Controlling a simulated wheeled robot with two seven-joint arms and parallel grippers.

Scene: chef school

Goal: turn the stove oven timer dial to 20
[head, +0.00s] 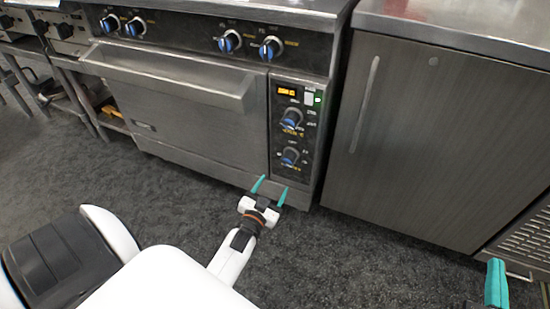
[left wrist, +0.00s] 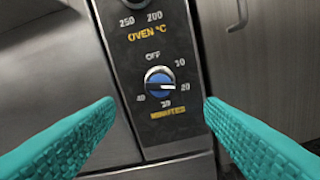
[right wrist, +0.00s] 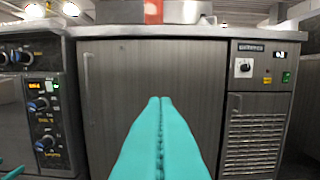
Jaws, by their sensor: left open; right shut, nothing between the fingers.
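The timer dial (left wrist: 160,82) is the lower blue-and-silver knob on the oven's control panel, marked OFF, 10, 20, 30, 40 and MINUTES. In the left wrist view its white pointer line points right, at about the 20 mark. It also shows in the head view (head: 290,157). My left gripper (head: 270,190) is open, with teal fingers, below and in front of the dial. In the left wrist view its fingers (left wrist: 160,106) spread to either side of the dial without touching it. My right gripper (right wrist: 160,100) is shut and empty, facing the grey cabinet door.
The oven temperature dial (head: 291,118) sits just above the timer dial, under a lit orange display (head: 287,91). The oven door handle (head: 170,78) sticks out to the left. A grey cabinet (head: 430,140) stands to the right. The dark carpet in front is clear.

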